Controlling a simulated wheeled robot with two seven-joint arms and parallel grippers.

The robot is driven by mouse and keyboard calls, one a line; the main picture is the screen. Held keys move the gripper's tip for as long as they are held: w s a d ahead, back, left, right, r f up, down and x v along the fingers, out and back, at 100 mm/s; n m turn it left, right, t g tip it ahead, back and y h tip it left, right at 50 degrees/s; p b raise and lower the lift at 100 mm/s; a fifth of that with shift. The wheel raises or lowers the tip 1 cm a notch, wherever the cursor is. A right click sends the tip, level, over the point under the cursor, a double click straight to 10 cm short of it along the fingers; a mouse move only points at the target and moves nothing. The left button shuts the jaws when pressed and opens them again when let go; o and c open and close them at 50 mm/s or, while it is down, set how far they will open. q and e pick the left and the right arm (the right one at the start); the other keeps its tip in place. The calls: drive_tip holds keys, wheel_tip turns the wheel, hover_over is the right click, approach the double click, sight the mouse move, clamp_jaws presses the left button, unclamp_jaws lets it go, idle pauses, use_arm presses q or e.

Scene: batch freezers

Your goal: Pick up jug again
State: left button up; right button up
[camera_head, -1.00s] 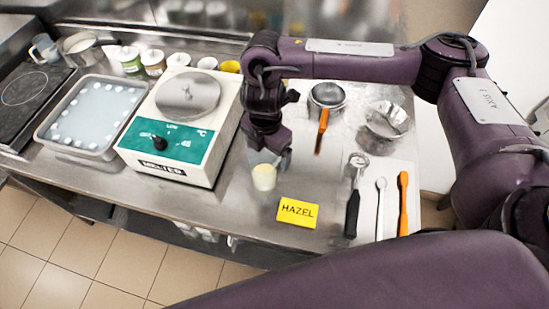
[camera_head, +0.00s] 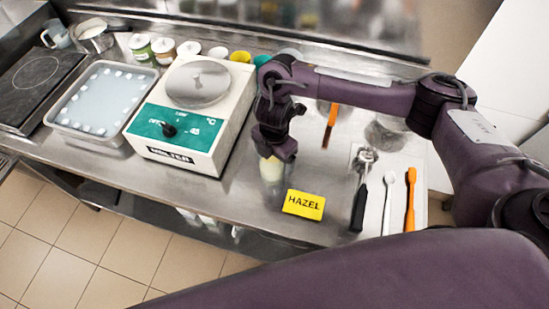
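My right gripper (camera_head: 276,148) reaches down from the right arm to a small pale cream cup (camera_head: 271,169) on the steel counter. The gripper covers the cup's upper part. I cannot tell whether its fingers are open or closed, or whether they touch the cup. A bluish see-through jug with a handle (camera_head: 57,34) stands at the far left back of the counter, well away from this gripper. My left gripper is not in view.
A yellow HAZEL sign (camera_head: 304,204) stands right of the cup. The white and green melter (camera_head: 190,122) is to the left, beside a tray of pale liquid (camera_head: 62,124). A black-handled scoop (camera_head: 360,205) and an orange spatula (camera_head: 410,200) lie to the right.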

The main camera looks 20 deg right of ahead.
drive_tip(key=c, duration=0.9)
drive_tip(key=shift+r, duration=0.1)
drive_tip(key=shift+c, duration=0.2)
